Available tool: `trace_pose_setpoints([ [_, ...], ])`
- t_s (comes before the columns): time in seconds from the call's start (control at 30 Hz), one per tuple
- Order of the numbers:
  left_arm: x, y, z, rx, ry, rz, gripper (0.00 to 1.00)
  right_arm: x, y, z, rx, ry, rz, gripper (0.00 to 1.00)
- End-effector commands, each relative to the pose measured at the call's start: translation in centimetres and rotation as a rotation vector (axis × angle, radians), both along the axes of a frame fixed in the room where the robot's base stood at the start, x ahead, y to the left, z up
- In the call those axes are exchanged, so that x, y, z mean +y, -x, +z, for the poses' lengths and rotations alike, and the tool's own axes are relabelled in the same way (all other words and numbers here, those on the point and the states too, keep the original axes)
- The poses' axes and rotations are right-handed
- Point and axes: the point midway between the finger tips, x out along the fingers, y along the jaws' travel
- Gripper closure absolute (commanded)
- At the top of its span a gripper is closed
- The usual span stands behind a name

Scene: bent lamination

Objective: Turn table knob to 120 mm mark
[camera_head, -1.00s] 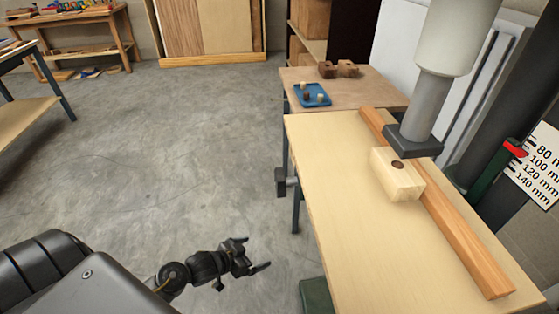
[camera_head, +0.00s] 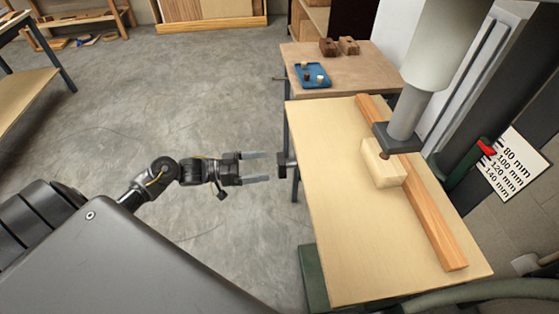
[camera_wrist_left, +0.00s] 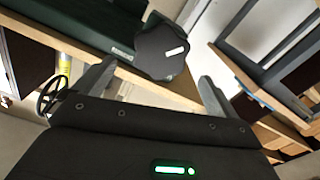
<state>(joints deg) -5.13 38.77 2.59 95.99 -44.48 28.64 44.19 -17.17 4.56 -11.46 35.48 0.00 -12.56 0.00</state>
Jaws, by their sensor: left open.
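The table knob (camera_head: 283,165) is a dark, lobed knob on the left edge of the light wooden machine table (camera_head: 345,230). In the left wrist view the knob (camera_wrist_left: 162,50) shows a white mark and lies beyond and between the fingertips. My left gripper (camera_head: 266,167) is open, empty and a short gap to the left of the knob, its fingers pointing at it. The scale plate (camera_head: 515,165) reads 80, 100, 120 and 140 mm. The red pointer (camera_head: 486,147) is near its upper end; its exact reading is too small to tell. My right gripper is out of view.
A pale wood block (camera_head: 382,165) sits on the table below the spindle (camera_head: 405,115), against a long wooden fence (camera_head: 430,215). A side table behind holds a blue tray (camera_head: 302,83) and brown blocks (camera_head: 338,46). The floor left of the table is clear.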

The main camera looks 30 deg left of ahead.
Motion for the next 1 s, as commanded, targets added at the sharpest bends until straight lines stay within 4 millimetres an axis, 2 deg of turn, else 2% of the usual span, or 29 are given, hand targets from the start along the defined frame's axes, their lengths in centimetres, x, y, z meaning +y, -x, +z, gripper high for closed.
trace_pose_setpoints([
  [0.1, -2.0, -1.5, 0.3, -0.001, 0.003, -0.001, 0.03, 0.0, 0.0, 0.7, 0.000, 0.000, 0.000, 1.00],
  [0.33, -4.5, -3.4, 0.2, 0.000, 0.002, -0.001, 0.03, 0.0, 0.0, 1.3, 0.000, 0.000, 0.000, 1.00],
  [0.5, -5.2, -3.9, 0.1, -0.001, -0.001, 0.000, 0.03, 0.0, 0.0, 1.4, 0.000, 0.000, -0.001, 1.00],
  [0.77, -5.3, -4.0, 0.0, 0.000, -0.001, 0.000, 0.03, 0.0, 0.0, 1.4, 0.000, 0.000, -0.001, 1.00],
  [1.0, -5.3, -4.0, 0.0, -0.001, -0.001, 0.000, 0.33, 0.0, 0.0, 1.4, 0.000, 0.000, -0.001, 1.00],
])
